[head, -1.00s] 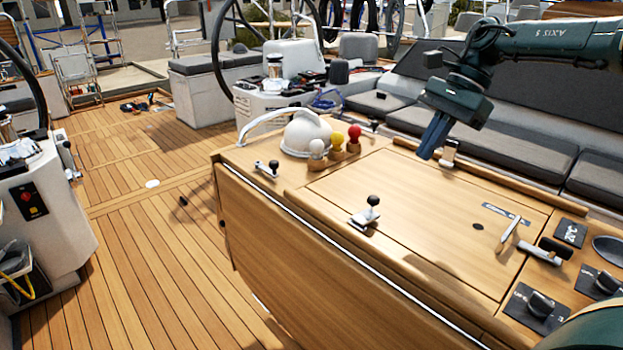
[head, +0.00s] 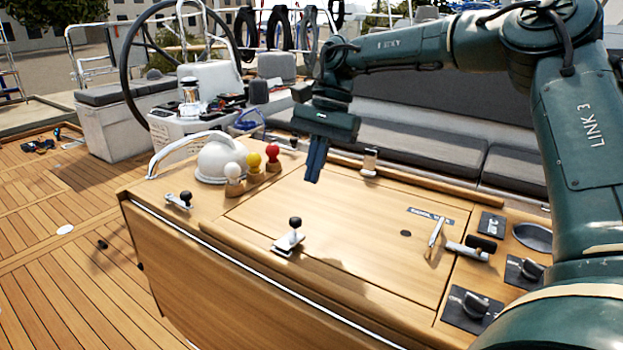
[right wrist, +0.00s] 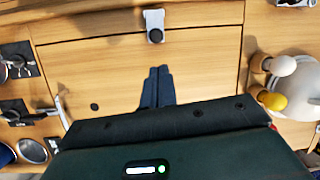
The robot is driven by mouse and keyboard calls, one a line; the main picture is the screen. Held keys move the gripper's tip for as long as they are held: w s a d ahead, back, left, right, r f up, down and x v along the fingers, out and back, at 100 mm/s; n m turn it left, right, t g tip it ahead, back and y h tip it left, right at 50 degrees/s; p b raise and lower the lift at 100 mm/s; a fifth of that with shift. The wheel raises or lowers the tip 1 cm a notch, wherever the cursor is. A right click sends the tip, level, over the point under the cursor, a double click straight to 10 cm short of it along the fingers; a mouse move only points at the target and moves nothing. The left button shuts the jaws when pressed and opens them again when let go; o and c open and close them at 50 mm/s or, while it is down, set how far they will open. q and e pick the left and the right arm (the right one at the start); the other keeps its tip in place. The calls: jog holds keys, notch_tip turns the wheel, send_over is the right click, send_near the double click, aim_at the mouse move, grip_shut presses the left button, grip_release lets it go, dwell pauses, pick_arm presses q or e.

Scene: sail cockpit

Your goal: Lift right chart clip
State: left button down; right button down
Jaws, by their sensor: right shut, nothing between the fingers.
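Several small silver fittings with dark knobs or grips sit on the wooden chart table (head: 345,215); I cannot tell surely which is the right chart clip. One with a black grip (head: 470,248) lies at the table's right. One with a black ball knob (head: 289,238) is at the front edge, and in the right wrist view (right wrist: 154,25). Another (head: 179,200) is at the left corner, and one (head: 370,162) at the back edge. My right gripper (head: 313,180) points down above the table's back-left part, shut and empty, apart from every fitting. Its fingers show in the right wrist view (right wrist: 158,70).
A white dome (head: 212,160) and white, yellow and red knobs (head: 255,160) stand left of the gripper. A slim upright lever (head: 436,233), control knobs (head: 473,303) and a round recess (head: 532,236) are at the right. The middle of the lid is clear.

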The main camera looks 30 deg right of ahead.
aim_at(290, 233)
jog(key=x, duration=0.8)
jog(key=shift+f, duration=0.1)
